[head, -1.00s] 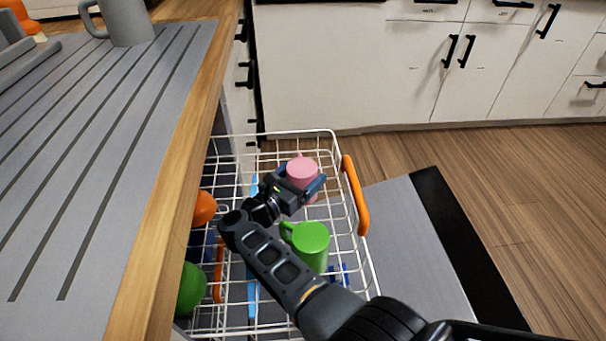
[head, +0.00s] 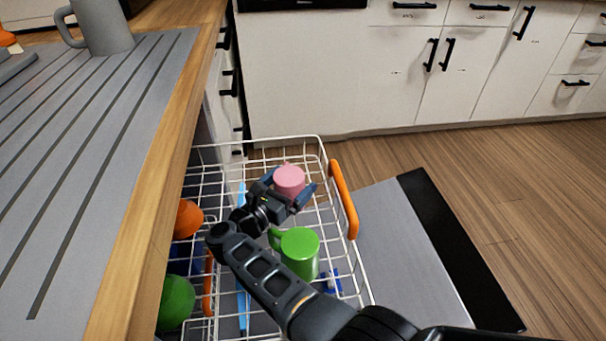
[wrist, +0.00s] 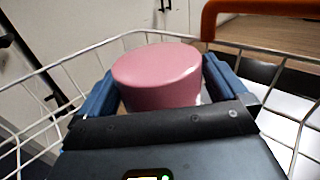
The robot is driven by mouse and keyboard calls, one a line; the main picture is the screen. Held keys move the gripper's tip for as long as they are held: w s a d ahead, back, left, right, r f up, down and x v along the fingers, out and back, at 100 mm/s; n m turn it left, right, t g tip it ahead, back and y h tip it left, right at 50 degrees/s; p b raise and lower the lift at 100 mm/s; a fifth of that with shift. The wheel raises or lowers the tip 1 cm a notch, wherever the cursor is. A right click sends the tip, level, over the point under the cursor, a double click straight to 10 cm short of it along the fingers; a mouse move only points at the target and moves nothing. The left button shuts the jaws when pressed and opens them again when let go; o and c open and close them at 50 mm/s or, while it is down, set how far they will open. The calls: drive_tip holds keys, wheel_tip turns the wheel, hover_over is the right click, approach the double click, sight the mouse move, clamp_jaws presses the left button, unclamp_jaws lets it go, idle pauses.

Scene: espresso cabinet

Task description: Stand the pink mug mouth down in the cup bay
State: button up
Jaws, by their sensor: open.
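The pink mug (head: 289,179) stands mouth down in the far part of the white wire rack (head: 325,221), its flat base facing up. In the wrist view the pink mug (wrist: 158,77) is between the two blue fingers of my gripper (wrist: 160,92). My gripper (head: 290,187) is open around the mug, with a finger on each side. A gap shows beside the right finger in the wrist view; contact on the left cannot be told. The mug's rim and the rack floor beneath it are hidden.
A green mug (head: 301,254) stands mouth down in the rack nearer to me, beside my arm. The rack has an orange handle (head: 343,200) on its right. Orange and green items (head: 176,302) sit at its left, under the counter edge (head: 158,170). A grey mug (head: 103,28) stands on the counter.

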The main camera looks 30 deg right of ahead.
drive_tip(key=shift+r, duration=0.1)
wheel_tip(320, 180, up, 11)
drive_tip(key=p, duration=1.1)
drive_tip(key=shift+r, duration=0.1)
drive_tip(key=n+t+y+p, duration=0.1)
drive_tip(key=s+a+n+t+y+p, duration=0.1)
drive_tip(key=t, duration=0.1)
drive_tip(key=shift+s+r+n+t+p, duration=0.2)
drive_tip(key=shift+n+t+p, duration=0.1)
drive_tip(key=shift+n+p, duration=0.1)
drive_tip(key=n+t+y+p, duration=0.1)
drive_tip(key=s+r+n+t+y+p, duration=0.1)
drive_tip(key=y, duration=0.1)
drive_tip(key=shift+s+a, duration=0.1)
drive_tip(key=shift+s, duration=0.1)
drive_tip(key=s+r+n+t+y+p, duration=0.4)
drive_tip(key=s+r+n+y+p, duration=0.3)
drive_tip(key=s+y, duration=0.2)
drive_tip(key=shift+d+r+n+y, duration=0.3)
drive_tip(key=shift+n+y, duration=0.1)
drive_tip(key=shift+y, duration=0.6)
drive_tip(key=shift+s, duration=0.15)
